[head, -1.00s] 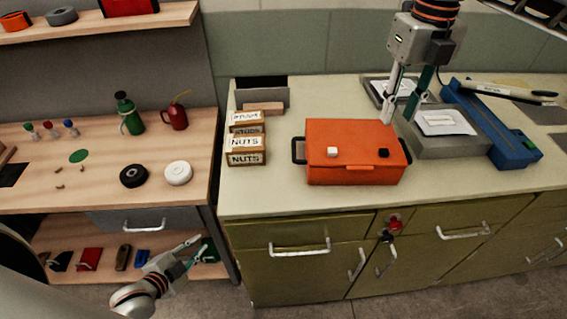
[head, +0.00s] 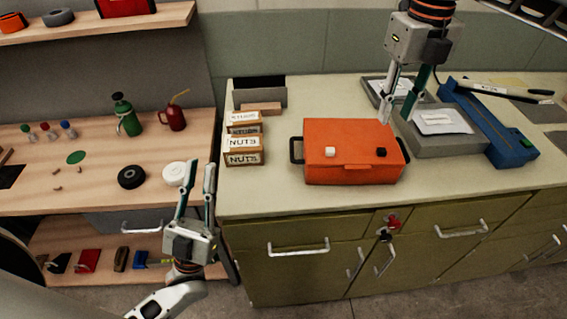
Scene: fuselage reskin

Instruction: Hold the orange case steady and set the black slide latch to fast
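The orange case (head: 350,165) sits on the pale green counter (head: 460,172), with a black handle at each side. Markings beside the latches are too small to read. My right gripper (head: 396,112) is open and points down just behind the case's right rear corner, with nothing seen between its fingers. My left gripper (head: 200,170) is open and empty, pointing up in front of the gap between bench and counter, left of the case.
Boxes labelled nuts and studs (head: 243,150) stand left of the case. Grey trays (head: 445,140) and a blue device (head: 490,125) lie to the right. The wooden bench (head: 100,170) at left holds a white roll (head: 174,175) and bottles. Counter in front of the case is clear.

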